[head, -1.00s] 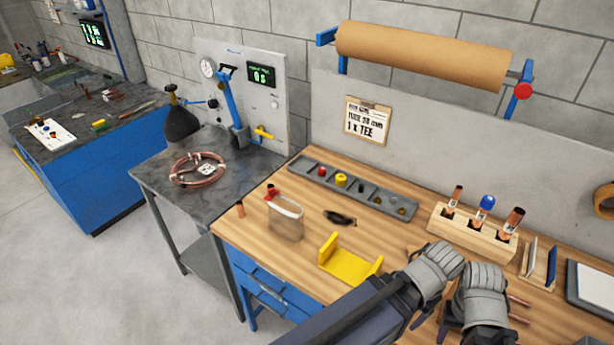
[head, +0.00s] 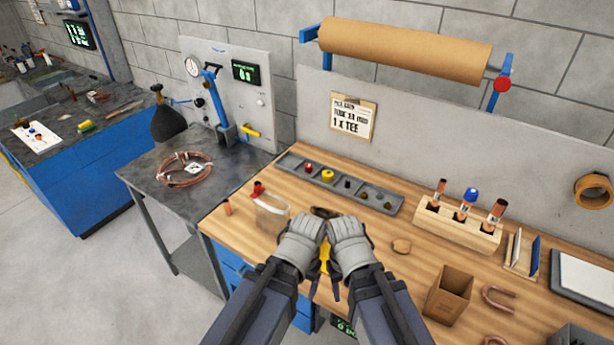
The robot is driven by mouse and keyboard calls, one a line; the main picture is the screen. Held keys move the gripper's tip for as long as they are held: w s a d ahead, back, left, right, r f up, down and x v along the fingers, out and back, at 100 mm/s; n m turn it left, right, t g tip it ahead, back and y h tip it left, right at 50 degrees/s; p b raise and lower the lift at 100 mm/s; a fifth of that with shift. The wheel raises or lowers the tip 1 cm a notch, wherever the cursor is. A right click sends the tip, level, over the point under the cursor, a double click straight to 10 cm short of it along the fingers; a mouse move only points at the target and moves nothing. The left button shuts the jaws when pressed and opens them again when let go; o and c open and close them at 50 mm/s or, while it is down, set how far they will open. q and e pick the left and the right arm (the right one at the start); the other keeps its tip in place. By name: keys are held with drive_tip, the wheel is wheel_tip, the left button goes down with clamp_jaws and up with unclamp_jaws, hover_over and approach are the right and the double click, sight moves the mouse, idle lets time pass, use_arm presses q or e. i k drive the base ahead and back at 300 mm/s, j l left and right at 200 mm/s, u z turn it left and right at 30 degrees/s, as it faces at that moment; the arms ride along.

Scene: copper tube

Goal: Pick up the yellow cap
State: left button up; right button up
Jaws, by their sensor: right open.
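The yellow cap (head: 328,176) sits in a compartment of the long grey tray (head: 374,203) at the back of the wooden bench, right of a small red piece (head: 309,168). My left gripper (head: 301,238) and right gripper (head: 348,244) are side by side over the front of the bench, nearer to me than the tray and apart from the cap. The right one is open, with nothing seen in it. The left one's jaws are hidden, so I cannot tell its state. The grippers cover most of a yellow holder (head: 324,258).
A wooden rack (head: 457,225) with copper tubes and a cardboard box (head: 449,293) are to the right. Bench between tray and rack is mostly clear.

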sight(327, 175)
drive_tip(key=z, duration=1.25)
drive_tip(key=u, duration=1.25)
drive_tip(key=i+j, duration=0.1)
drive_tip(key=j, duration=0.3)
drive_tip(key=i+j, duration=0.1)
drive_tip(key=j, duration=0.3)
drive_tip(key=i+j, duration=0.1)
drive_tip(key=j, duration=0.35)
drive_tip(key=i+j, duration=0.1)
drive_tip(key=j, duration=0.3)
drive_tip(key=i+j, duration=0.1)
drive_tip(key=j, duration=0.3)
drive_tip(key=i+j, duration=0.2)
drive_tip(key=i, duration=0.15)
drive_tip(key=i+j, duration=0.25)
drive_tip(key=i, duration=0.1)
